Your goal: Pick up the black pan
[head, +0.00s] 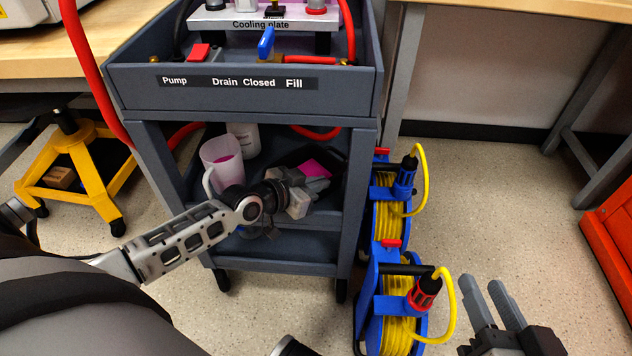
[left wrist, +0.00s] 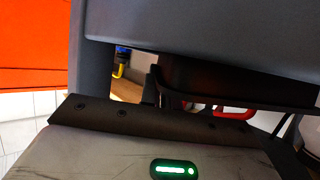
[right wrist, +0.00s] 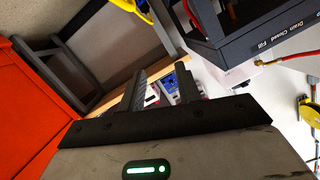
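The black pan (head: 328,158) lies on the middle shelf of the grey cart, in shadow, with a bright pink patch inside it. My left gripper (head: 314,186) reaches into that shelf from the front and is at the pan's near side, covering part of it. In the left wrist view a dark wall and rim of what looks like the pan (left wrist: 240,92) is close ahead of the gripper. The fingers there are lost in the dark, so I cannot tell whether they touch or grip it. My right gripper (head: 492,304) is open and empty, right of the cart.
A translucent jug (head: 222,160) with pink liquid and a white bottle (head: 245,139) stand left of the pan. The cart's upper tray (head: 240,98) overhangs the shelf. Blue cable reels (head: 388,300) with yellow cable stand right of the cart. An orange cabinet (head: 612,235) is far right.

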